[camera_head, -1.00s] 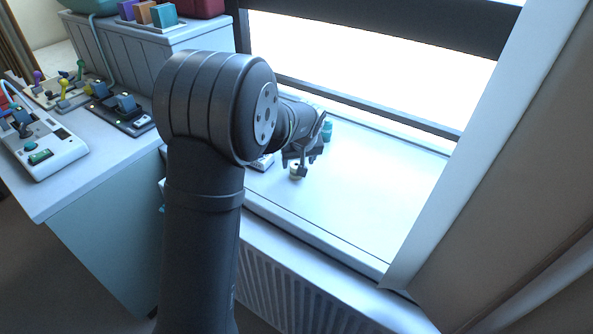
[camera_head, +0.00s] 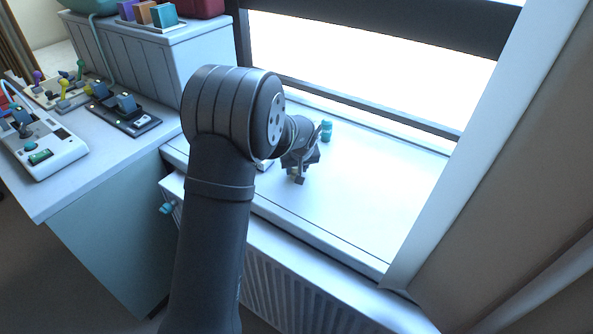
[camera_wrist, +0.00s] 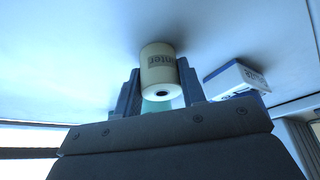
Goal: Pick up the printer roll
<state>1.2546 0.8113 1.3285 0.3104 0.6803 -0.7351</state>
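The printer roll (camera_wrist: 158,62) is a small cream cylinder with dark lettering and a dark hole in its end. In the wrist view it sits between the two fingers of my gripper (camera_wrist: 160,84). The fingers lie close along both its sides; I cannot tell whether they press on it. In the head view my gripper (camera_head: 299,174) is low over the white window sill (camera_head: 375,190) and hides most of the roll.
A teal container (camera_head: 326,130) stands on the sill just behind my gripper. A white box with lettering (camera_wrist: 236,80) lies beside the roll. The sill is clear to the right. A counter with control devices (camera_head: 45,150) is at the left.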

